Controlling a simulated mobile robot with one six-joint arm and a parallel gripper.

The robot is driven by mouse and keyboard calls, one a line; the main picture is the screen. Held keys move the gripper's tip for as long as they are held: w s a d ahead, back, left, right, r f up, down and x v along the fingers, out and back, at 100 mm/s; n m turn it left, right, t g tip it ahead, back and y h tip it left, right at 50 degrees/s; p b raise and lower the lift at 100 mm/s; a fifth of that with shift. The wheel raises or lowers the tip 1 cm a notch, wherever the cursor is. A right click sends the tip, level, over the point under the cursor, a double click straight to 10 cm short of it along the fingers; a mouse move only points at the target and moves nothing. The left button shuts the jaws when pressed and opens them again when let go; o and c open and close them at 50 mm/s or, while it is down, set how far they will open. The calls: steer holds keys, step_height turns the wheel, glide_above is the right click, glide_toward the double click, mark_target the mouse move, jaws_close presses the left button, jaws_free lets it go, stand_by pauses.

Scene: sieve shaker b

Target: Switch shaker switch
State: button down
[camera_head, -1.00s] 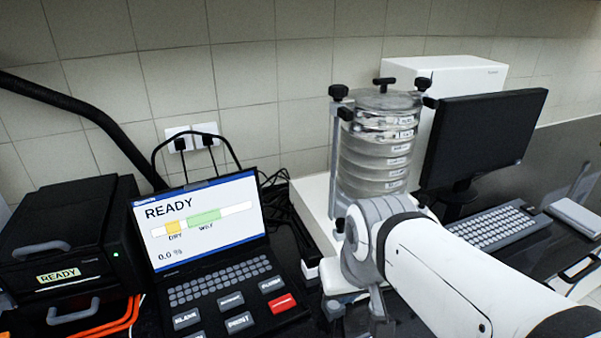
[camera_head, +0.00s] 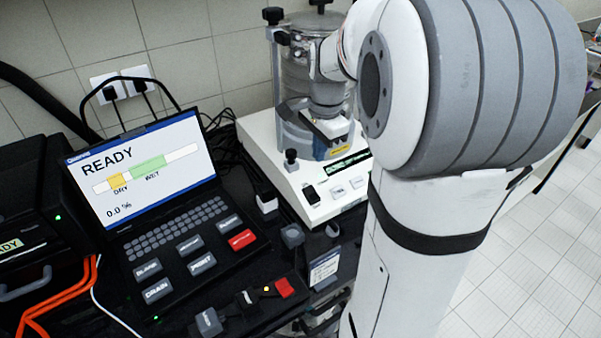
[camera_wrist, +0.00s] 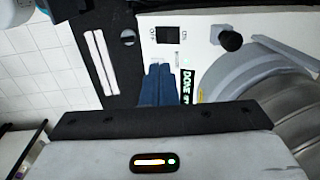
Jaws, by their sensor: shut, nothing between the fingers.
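The shaker (camera_head: 262,140) has a white base with a clear sieve stack clamped on top. Its small black rocker switch (camera_head: 311,194) is on the front panel. In the wrist view the switch (camera_wrist: 167,36) sits between OFF and ON marks; I cannot tell which way it is pressed. The green display (camera_wrist: 187,84) beside it reads DONE. My gripper (camera_wrist: 158,70) is shut and empty, its blue fingers close together, pointing toward the panel a little short of the switch. In the head view my gripper (camera_head: 329,128) is in front of the sieve stack, above the panel.
A laptop (camera_head: 160,212) reading READY stands to the left, with a small control box (camera_head: 249,298) in front. A black knob (camera_wrist: 230,39) stands near the switch in the wrist view. Orange and white cables lie at the left. My arm covers the right side.

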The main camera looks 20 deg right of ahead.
mark_target(313, 198)
steer(key=shift+f, duration=0.15)
steer(key=f, duration=0.4)
steer(key=w+f+p, duration=0.1)
steer(key=f, duration=0.4)
steer(key=f+p, duration=0.1)
steer(key=f, duration=0.3)
steer(key=shift+w+a+f, duration=0.1)
steer(key=shift+w+f, duration=0.05)
steer(key=shift+f, duration=0.2)
